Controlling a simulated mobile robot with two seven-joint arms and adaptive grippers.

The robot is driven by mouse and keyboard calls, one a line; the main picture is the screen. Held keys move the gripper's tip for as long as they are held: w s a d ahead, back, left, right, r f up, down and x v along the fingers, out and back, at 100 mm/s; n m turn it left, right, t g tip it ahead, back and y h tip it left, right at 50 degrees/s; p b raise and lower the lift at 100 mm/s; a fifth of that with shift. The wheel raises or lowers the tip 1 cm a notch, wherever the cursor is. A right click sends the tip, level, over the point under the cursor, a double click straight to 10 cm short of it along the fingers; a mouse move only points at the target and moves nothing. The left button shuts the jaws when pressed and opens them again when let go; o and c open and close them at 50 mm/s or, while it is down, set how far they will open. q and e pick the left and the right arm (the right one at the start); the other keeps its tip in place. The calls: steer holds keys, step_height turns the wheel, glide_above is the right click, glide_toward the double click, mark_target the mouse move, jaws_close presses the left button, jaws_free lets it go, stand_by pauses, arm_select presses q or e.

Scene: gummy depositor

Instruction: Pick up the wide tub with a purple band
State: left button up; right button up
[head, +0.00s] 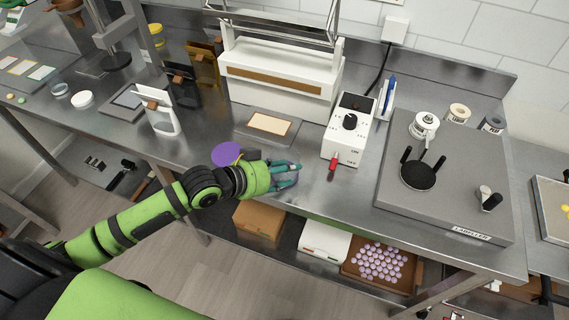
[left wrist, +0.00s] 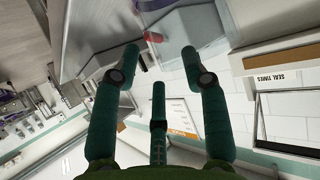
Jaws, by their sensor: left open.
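A flat purple round top (head: 226,153) shows on the bench edge just left of my left wrist in the head view. My arm covers what is below it, so I cannot tell whether it is the purple-banded tub. My left gripper (head: 292,174) is over the bench's front edge, fingers spread and pointing right. A pale, faintly purple rounded shape (head: 287,184) shows behind the fingers; I cannot tell what it is or whether they touch it. In the left wrist view the gripper (left wrist: 163,66) is open with nothing clearly between its fingers. My right gripper is not in view.
A white control box (head: 348,130) with a red handle stands right of my gripper. A mat (head: 268,124) lies behind it, before a white sealing machine (head: 280,80). A labeller (head: 445,195) fills the right. A brown tray (head: 407,285) of purple pieces sits on the shelf below.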

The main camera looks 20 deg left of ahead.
arm_select(q)
steer(key=shift+x, duration=0.95)
steer(key=shift+c, duration=0.4)
jaws_close()
steer(key=shift+r, duration=0.5)
steer(key=d+r+b, duration=0.2)
steer(key=d+r, duration=0.8)
steer(key=d, duration=0.1)
steer(key=shift+s+d+b, duration=0.15)
steer(key=shift+d+b, duration=0.2)
steer(key=shift+b, duration=0.05)
